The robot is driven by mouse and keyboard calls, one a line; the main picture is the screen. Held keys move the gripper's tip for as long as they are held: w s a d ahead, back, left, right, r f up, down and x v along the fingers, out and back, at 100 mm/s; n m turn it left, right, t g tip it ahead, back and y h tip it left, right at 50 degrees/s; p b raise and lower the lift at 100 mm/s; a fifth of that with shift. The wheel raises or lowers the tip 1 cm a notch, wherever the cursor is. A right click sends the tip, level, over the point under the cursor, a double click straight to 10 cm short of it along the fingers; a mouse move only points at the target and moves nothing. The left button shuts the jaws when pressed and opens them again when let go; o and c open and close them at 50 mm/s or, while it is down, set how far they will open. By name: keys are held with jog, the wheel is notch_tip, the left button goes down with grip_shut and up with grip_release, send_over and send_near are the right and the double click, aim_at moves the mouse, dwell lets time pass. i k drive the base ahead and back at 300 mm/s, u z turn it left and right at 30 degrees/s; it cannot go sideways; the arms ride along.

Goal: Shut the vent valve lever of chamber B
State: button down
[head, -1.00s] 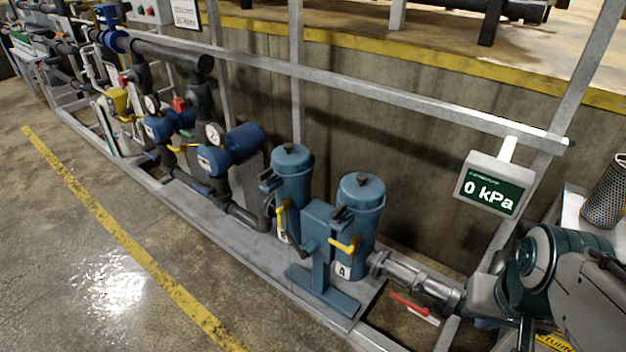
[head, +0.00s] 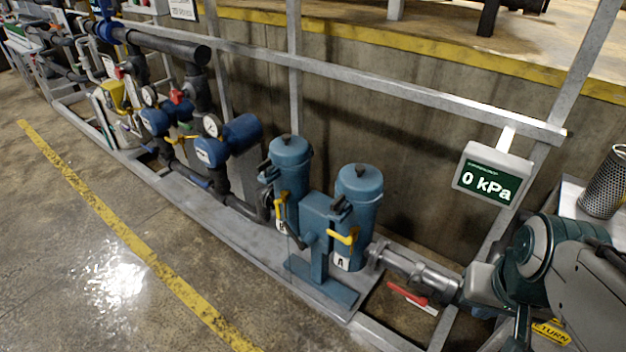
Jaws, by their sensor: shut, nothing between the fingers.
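Two blue canisters stand side by side on a blue stand. The front one (head: 358,190) carries a white tag marked A. The rear one (head: 290,165) has a partly hidden tag that seems to read B. A yellow lever (head: 281,211) shows at the rear canister, and another yellow lever (head: 343,238) at the front one. Small dark handles also show near them. I cannot tell which lever is the vent valve or how it is set. My arm stands at the lower right, apart from the canisters in the picture; its gripper is not visible.
A display (head: 493,176) reads 0 kPa. A red handle (head: 407,293) lies below the grey pipe (head: 415,270) right of the canisters. Blue pumps (head: 230,140) and pipes continue leftward. A metal rail crosses behind. The floor left of the skid is clear.

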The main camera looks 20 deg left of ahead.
aim_at(276, 202)
jog(key=u, duration=1.35)
jog(key=i, duration=1.1)
jog(key=z, duration=0.15)
